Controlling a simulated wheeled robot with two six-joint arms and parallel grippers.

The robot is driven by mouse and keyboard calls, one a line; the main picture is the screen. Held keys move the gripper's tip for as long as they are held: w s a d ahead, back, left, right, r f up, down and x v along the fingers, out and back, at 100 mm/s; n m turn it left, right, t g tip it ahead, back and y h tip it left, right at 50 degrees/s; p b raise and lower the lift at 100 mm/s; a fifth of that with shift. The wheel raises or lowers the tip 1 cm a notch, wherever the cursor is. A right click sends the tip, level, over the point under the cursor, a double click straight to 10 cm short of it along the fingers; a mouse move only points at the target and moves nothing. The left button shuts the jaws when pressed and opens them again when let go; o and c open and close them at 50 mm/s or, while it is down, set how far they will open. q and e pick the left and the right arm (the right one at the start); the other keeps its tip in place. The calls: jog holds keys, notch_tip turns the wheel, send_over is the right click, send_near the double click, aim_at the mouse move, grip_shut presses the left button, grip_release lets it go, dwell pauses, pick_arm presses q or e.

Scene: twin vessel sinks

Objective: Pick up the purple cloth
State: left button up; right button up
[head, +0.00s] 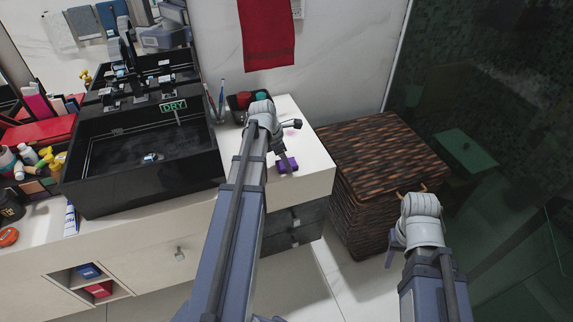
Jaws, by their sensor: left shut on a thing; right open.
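The purple cloth (288,167) is a small purple piece at the right part of the white countertop, close to its front edge. My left gripper (283,154) is over the counter and shut on the cloth. I cannot tell whether the cloth still touches the countertop. My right gripper (412,191) is open and empty, in front of the wicker hamper at the right. Its wrist hides most of its fingers.
The black vessel sink (140,190) stands left on the counter (315,172). A dark tray with red and teal items (245,99) sits behind my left wrist. The brown wicker hamper (375,150) stands right of the counter. A red towel (266,35) hangs on the wall.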

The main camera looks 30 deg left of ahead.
pick_arm(q)
jog(key=shift+r, duration=0.1)
pick_arm(e)
jog(key=shift+r, duration=0.1)
pick_arm(q)
notch_tip(320, 180, up, 10)
jog(key=p, duration=1)
pick_arm(e)
notch_tip(320, 180, up, 10)
